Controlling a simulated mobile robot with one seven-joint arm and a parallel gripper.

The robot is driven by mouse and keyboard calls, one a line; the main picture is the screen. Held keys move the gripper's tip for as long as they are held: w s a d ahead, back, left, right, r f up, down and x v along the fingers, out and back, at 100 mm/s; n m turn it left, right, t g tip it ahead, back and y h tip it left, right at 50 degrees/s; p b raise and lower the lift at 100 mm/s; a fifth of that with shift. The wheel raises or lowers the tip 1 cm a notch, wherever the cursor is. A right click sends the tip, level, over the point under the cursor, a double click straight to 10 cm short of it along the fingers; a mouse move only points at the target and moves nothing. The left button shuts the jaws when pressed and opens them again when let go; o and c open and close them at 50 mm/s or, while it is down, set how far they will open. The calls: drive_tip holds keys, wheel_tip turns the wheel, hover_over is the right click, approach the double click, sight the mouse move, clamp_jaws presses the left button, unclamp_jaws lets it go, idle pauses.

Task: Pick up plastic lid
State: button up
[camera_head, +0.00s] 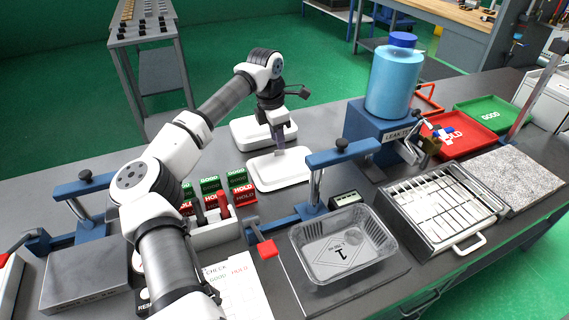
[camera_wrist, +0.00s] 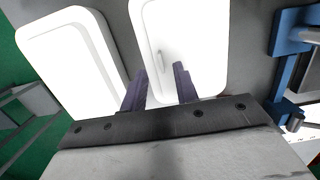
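Two white, rounded rectangular lids lie flat on the dark bench. The nearer lid (camera_head: 280,168) is under my gripper (camera_head: 281,148); the farther lid (camera_head: 258,133) lies just behind it. In the wrist view the first appears at the right (camera_wrist: 195,50) and the other at the left (camera_wrist: 70,60). My gripper's dark fingers (camera_wrist: 160,83) are apart with nothing between them. One finger shows over the right lid, the other near its edge by the gap. Whether they touch the lid cannot be told. A small grey mark shows on the right lid.
A clear tray (camera_head: 345,245) sits front centre, beside a blue clamp stand (camera_head: 316,195). Red and green HOLD and GOOD blocks (camera_head: 241,190) stand left of it. A leak tester with a blue tank (camera_head: 392,85) and a wire rack (camera_head: 440,205) are right.

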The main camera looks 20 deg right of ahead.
sight(285, 163)
drive_tip(key=shift+s+d+f+p, duration=0.15)
drive_tip(key=shift+f+p, duration=0.25)
drive_tip(key=shift+f, duration=1.35)
clamp_jaws()
